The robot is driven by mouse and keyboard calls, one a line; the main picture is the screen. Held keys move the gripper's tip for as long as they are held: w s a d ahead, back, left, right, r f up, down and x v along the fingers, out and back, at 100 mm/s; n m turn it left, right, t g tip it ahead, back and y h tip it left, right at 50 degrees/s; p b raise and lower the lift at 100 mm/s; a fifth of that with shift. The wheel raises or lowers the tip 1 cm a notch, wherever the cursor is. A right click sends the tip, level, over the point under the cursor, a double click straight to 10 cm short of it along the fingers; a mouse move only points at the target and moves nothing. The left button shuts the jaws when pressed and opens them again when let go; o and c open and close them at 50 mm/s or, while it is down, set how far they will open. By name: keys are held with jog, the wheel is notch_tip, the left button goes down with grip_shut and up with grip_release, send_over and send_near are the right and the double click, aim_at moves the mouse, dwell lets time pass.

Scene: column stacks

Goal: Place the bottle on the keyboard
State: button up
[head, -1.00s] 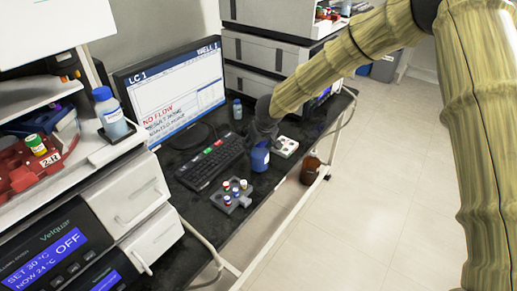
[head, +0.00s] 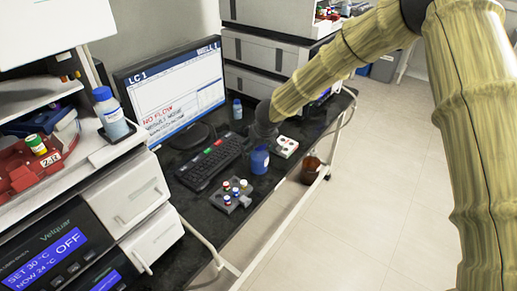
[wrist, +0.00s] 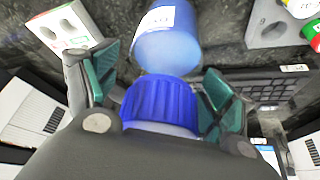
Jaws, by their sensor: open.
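The bottle (head: 259,160) is blue with a pale label and a ridged blue cap. It stands upright on the dark bench, right of the keyboard (head: 211,163), which is black and lies in front of the monitor. My gripper (head: 265,131) is just above and behind the bottle in the head view. In the wrist view my open gripper (wrist: 155,92) has its green-padded fingers on either side of the blue cap (wrist: 160,103). The bottle's body (wrist: 168,48) shows beyond it. Contact with the cap cannot be told. Part of the keyboard (wrist: 270,86) shows at right.
A grey rack with coloured vials (head: 232,194) sits in front of the keyboard. A white block (head: 286,147) is right of the bottle. The monitor (head: 172,88) and a small blue bottle (head: 237,109) are behind.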

jog(key=v, duration=1.2)
jog(key=shift+r, duration=0.1)
jog(key=s+d+f+m+h, duration=0.1)
jog(key=s+d+f, duration=0.5)
jog(key=f, duration=0.4)
jog(key=s+d+f+m+g+h, duration=0.1)
jog(key=s+d+f, duration=0.3)
jog(key=s+f, duration=0.45)
jog(key=s+d+f+h, duration=0.1)
jog(key=s+d+f, duration=0.45)
jog(key=f, duration=0.55)
jog(key=s+d+f+m+g, duration=0.1)
jog(key=s+d+f, duration=0.2)
jog(key=s, duration=1.1)
jog(key=s+d+f+m+g+y, duration=0.1)
jog(key=s+d+f+m+g, duration=0.1)
jog(key=s, duration=1.2)
notch_tip(320, 180, down, 2)
jog(key=shift+d+f, duration=0.1)
jog(key=shift+d, duration=0.6)
